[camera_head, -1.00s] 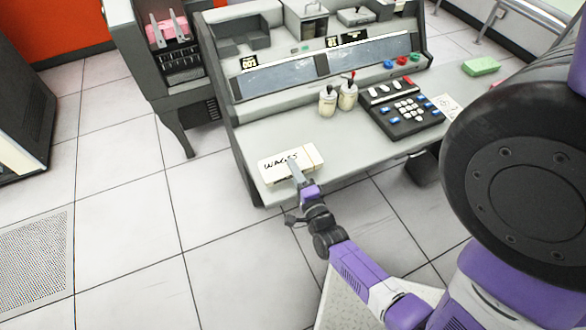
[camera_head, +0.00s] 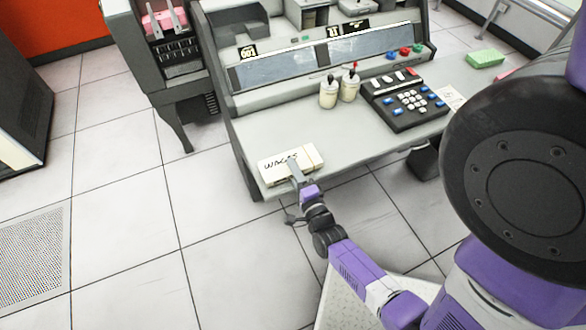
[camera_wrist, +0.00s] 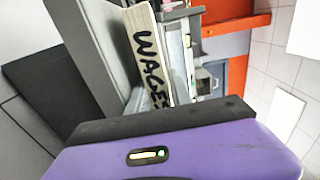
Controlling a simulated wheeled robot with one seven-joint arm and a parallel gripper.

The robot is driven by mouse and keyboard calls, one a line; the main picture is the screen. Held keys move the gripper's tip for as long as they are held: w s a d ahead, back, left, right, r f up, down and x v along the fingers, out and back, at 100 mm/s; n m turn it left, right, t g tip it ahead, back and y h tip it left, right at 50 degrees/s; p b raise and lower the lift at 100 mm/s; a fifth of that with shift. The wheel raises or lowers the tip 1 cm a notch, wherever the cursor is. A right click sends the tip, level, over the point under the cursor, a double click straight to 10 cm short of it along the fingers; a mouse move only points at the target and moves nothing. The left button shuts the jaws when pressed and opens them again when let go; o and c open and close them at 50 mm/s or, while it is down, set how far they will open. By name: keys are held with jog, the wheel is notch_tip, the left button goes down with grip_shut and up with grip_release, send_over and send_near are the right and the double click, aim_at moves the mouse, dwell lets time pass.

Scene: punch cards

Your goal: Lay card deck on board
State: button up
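The card deck (camera_head: 306,165) is a cream block with "WAGES" written on its top and a tan band near its right end. It is over the left front part of the grey desk top (camera_head: 255,125). I cannot tell whether it touches the desk. My gripper (camera_head: 296,172) reaches it from the front, one finger lying over its top; the other finger is hidden. The deck keeps its place in the gripper while the desk shifts, so it is held. The wrist view shows the deck (camera_wrist: 148,50) standing out beyond the gripper. I cannot tell a board apart from the desk top.
Two cream jars (camera_head: 337,93) and a dark keypad unit (camera_head: 407,101) stand farther back on the desk. A green block (camera_head: 485,60) lies at the right. A grey machine with a pink stack (camera_head: 165,20) stands at the left. Bare desk lies behind the deck.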

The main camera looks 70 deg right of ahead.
jog(key=o, duration=0.4)
jog(key=shift+a+f, duration=0.1)
jog(key=shift+f, duration=0.05)
jog(key=shift+s+a, duration=0.1)
jog(key=shift+s, duration=0.05)
jog(key=b+v, duration=0.1)
jog(key=v, duration=0.6)
jog(key=shift+a+r, duration=0.15)
jog(key=shift+r, duration=0.05)
jog(key=shift+s, duration=0.15)
